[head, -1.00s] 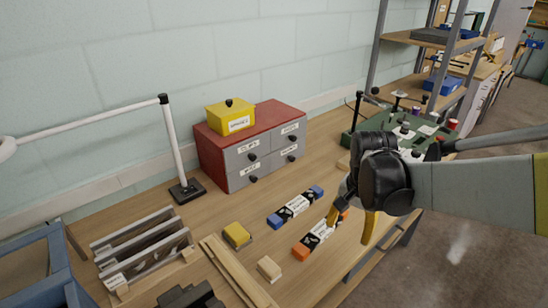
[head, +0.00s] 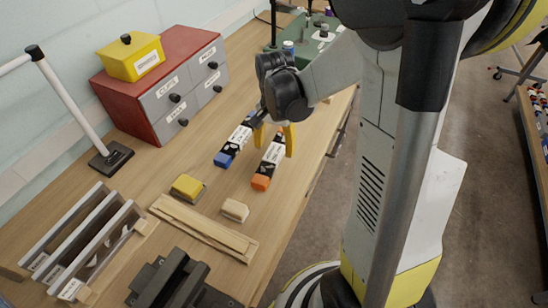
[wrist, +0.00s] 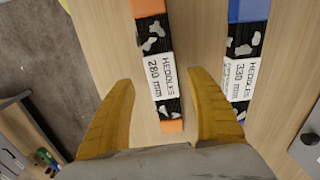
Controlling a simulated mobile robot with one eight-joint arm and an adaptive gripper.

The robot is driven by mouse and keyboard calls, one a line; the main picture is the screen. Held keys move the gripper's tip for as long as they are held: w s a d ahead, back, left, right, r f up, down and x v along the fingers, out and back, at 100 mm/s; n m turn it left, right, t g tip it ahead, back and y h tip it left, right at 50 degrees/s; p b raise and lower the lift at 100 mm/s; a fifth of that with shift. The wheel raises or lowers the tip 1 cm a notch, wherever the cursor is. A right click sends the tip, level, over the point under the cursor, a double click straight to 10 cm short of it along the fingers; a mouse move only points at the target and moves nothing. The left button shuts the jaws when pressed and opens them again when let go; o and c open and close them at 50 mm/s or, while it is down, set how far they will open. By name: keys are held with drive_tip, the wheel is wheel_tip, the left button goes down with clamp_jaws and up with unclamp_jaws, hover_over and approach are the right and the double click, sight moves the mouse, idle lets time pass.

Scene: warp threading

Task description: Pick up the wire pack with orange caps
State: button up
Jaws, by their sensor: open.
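The wire pack with orange caps (head: 269,164) lies on the wooden table, black with a white label. In the wrist view the orange-capped pack (wrist: 154,60) has a label reading "HEDDLES 280 mm" and orange at both ends. The pack with blue caps (head: 234,145) lies beside it, to the left in the head view; in the wrist view the blue-capped pack (wrist: 243,45) is on the right, labelled 330 mm. My gripper (head: 272,145) is open above the orange-capped pack. In the wrist view its yellow fingers (wrist: 160,85) appear on either side of that pack's near end, holding nothing.
A red cabinet (head: 120,92) with grey drawers and a yellow box (head: 131,58) on top stands at the back left. A yellow block (head: 188,187), a pale block (head: 235,210) and wooden strips (head: 203,228) lie nearer. The table's right edge is close to the pack.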

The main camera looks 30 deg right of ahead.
sight(274, 152)
drive_tip(key=f, duration=0.1)
drive_tip(key=f+b, duration=0.1)
drive_tip(key=f, duration=0.1)
drive_tip(key=shift+w+f, duration=0.2)
drive_tip(key=shift+f, duration=0.05)
drive_tip(key=shift+r, duration=0.1)
clamp_jaws()
